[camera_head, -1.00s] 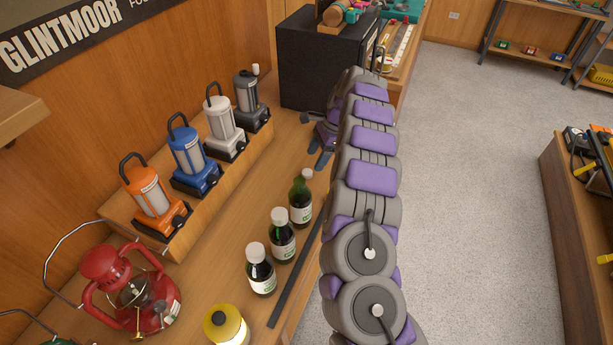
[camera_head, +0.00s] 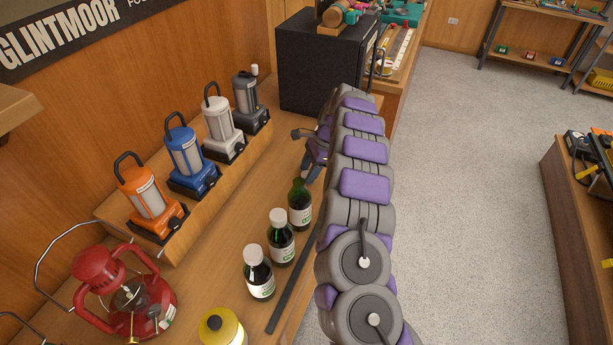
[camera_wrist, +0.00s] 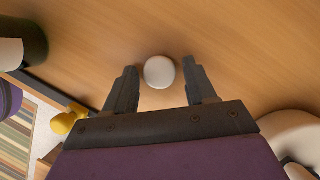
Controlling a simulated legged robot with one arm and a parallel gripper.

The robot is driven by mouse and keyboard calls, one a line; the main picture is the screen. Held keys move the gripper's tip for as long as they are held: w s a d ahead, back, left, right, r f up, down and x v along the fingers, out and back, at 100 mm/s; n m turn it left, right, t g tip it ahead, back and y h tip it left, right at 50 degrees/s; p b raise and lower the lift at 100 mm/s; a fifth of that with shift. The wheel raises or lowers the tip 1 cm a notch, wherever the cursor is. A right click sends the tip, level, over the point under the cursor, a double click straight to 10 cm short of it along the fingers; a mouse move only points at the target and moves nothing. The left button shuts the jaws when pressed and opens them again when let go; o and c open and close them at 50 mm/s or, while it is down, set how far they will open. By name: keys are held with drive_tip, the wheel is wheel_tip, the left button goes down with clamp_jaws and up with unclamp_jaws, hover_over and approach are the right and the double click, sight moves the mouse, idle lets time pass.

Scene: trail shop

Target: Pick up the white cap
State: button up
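The white cap (camera_wrist: 159,72) lies on the wooden counter (camera_wrist: 255,40), a round white disc in the wrist view. It shows between the two fingertips of my gripper (camera_wrist: 160,82), with a gap on each side. My gripper is open and empty. In the head view my gripper (camera_head: 304,152) is over the counter just behind an uncapped green bottle (camera_head: 299,205). I cannot make out the loose cap there now. Two dark bottles, one in the middle (camera_head: 281,240) and one nearer (camera_head: 259,275), wear white caps.
Several lanterns stand on a wooden step, among them a blue lantern (camera_head: 189,160). A red lantern (camera_head: 120,295) and a yellow-topped lamp (camera_head: 222,328) stand nearer. A black box (camera_head: 318,70) is behind my gripper. A dark strip (camera_head: 292,285) runs along the counter's right side.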

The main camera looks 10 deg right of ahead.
drive_tip(key=c, duration=0.8)
drive_tip(key=shift+o, duration=0.2)
